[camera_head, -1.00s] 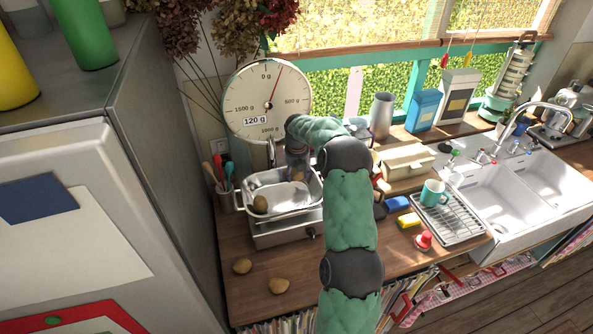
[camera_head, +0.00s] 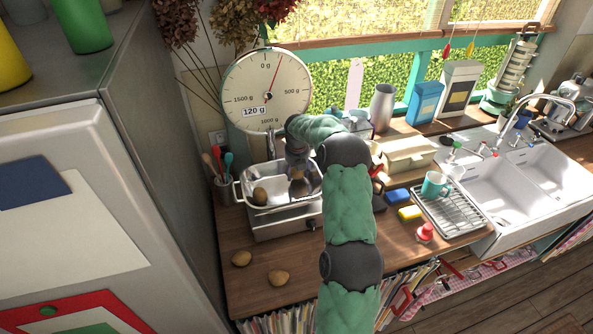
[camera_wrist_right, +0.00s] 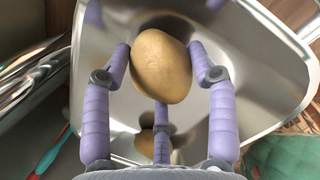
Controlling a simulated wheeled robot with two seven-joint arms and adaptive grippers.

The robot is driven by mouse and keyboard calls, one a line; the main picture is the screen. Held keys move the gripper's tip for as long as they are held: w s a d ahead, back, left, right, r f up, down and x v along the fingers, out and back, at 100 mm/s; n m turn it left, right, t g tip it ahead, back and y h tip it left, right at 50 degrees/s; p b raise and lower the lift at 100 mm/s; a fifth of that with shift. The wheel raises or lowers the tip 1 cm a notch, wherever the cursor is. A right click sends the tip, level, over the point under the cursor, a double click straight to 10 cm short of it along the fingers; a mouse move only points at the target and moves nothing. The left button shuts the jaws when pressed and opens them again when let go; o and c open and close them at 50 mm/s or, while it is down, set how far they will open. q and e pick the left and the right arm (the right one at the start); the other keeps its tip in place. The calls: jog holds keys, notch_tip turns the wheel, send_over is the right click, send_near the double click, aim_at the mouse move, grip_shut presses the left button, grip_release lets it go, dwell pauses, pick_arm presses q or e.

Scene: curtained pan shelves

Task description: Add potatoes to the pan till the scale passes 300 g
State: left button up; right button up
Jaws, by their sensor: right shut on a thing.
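The metal pan (camera_head: 245,201) sits on the scale (camera_head: 285,222) on the wooden counter. The scale's round dial (camera_head: 268,88) shows 120 g in its small window. My right gripper (camera_head: 299,182) is over the pan's right part. In the right wrist view its purple fingers are shut around another potato (camera_wrist_right: 161,66), with the shiny pan wall close behind. My left gripper is not in view.
A utensil pot (camera_head: 226,190) stands left of the pan, beside the grey fridge (camera_head: 155,150). To the right are a bread box (camera_head: 408,155), sponges (camera_head: 408,213), a drying rack (camera_head: 450,212) with a teal mug (camera_head: 434,186), and the sink (camera_head: 490,195).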

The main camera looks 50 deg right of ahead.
jog(key=shift+f, duration=0.5)
jog(key=shift+f+b, duration=0.3)
dwell(0.4)
jog(key=o, duration=1.3)
jog(key=r, duration=0.4)
jog(key=s+a+r, duration=0.1)
jog(key=r, duration=0.6)
jog(key=shift+s+a+r, duration=0.3)
jog(key=shift+s+r, duration=0.05)
jog(key=shift+r, duration=0.05)
